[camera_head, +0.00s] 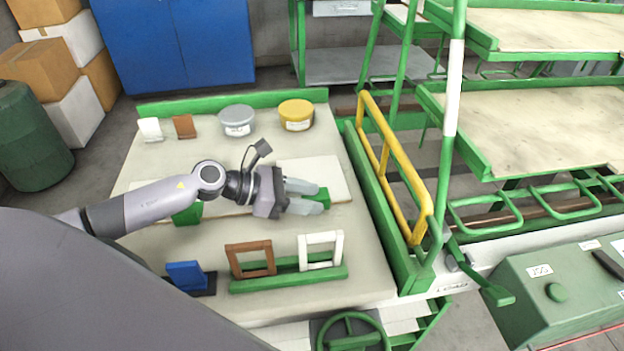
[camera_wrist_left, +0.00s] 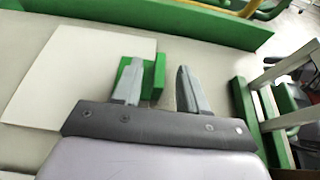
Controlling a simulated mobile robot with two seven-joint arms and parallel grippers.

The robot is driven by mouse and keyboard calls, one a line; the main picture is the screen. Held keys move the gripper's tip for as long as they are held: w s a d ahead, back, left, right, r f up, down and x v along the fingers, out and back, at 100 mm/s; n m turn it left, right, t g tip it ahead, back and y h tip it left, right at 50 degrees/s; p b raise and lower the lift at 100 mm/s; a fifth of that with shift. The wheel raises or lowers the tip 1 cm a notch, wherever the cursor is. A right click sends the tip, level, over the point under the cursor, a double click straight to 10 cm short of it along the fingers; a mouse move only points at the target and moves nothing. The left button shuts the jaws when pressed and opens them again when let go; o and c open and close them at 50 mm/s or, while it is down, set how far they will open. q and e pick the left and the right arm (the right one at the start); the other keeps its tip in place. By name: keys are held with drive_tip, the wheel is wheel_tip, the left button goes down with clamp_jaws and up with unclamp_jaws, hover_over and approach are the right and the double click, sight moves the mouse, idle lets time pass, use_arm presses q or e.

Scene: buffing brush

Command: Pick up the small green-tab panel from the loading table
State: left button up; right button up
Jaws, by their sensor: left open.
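A pale flat panel (camera_head: 312,172) lies on the loading table (camera_head: 360,262), with a green tab (camera_head: 325,197) at its right side. The panel (camera_wrist_left: 85,82) and the tab (camera_wrist_left: 158,72) also show in the left wrist view. My left gripper (camera_head: 322,199) is open over the tab's end of the panel. In the wrist view one finger overlaps the tab and the other stands apart to its right; contact cannot be told. A second green block (camera_head: 187,215) lies partly under my left arm beside another pale panel (camera_head: 147,189). My right gripper is out of view.
A green rack (camera_head: 290,281) with a brown frame (camera_head: 250,260) and a white frame (camera_head: 321,250) stands at the front, near a blue block (camera_head: 186,275). Grey (camera_head: 237,120) and yellow (camera_head: 296,115) tubs stand behind. A yellow rail (camera_head: 397,165) borders the right side.

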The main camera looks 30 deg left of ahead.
use_arm(q)
clamp_jaws()
